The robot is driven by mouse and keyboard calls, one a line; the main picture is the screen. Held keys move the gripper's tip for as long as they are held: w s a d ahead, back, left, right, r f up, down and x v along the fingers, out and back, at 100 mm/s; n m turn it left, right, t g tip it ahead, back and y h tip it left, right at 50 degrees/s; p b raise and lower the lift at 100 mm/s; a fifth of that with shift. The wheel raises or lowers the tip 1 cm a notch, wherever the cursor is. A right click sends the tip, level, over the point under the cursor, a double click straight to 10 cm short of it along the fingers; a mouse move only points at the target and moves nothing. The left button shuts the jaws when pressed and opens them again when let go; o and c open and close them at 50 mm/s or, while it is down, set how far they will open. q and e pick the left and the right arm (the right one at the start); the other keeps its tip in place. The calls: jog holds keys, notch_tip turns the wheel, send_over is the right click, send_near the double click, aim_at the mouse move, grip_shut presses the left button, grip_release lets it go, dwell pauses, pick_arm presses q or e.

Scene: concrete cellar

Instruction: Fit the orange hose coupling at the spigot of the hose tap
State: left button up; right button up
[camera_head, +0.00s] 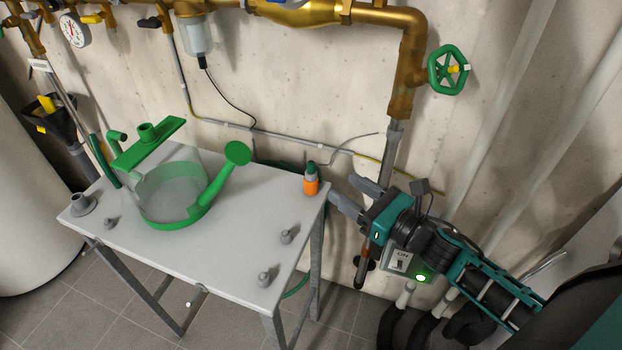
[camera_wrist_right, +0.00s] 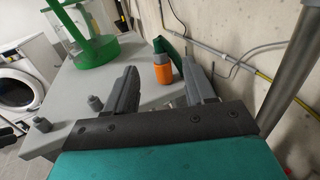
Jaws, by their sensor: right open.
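The orange hose coupling (camera_head: 310,186) stands upright at the right back corner of the white table, with a dark green part on top. My right gripper (camera_head: 344,188) is open, just off the table's right edge, with its fingers pointing left towards the coupling. In the right wrist view the orange coupling (camera_wrist_right: 163,74) shows beyond the fingertips, between the two fingers, and nothing is held. I cannot pick out the hose tap's spigot for sure. My left gripper is not in view.
The white table (camera_head: 240,262) bears a green watering can (camera_head: 180,215) and several small grey fittings. Above are brass pipes (camera_head: 310,14) with a green handwheel (camera_head: 449,70). A switch box with a green light (camera_head: 421,278) is beneath my right arm. The table's front middle is clear.

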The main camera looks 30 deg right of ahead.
aim_at(314, 173)
jog(key=shift+f+x, duration=0.15)
jog(key=shift+x, duration=1.9)
jog(key=shift+f+x, duration=0.15)
jog(key=shift+x, duration=1.9)
jog(key=shift+f+x, duration=0.2)
jog(key=shift+x, duration=1.85)
jog(key=shift+s+a, duration=0.1)
jog(key=shift+a, duration=0.05)
jog(key=shift+c, duration=0.2)
grip_shut()
jog(key=shift+p, duration=0.3)
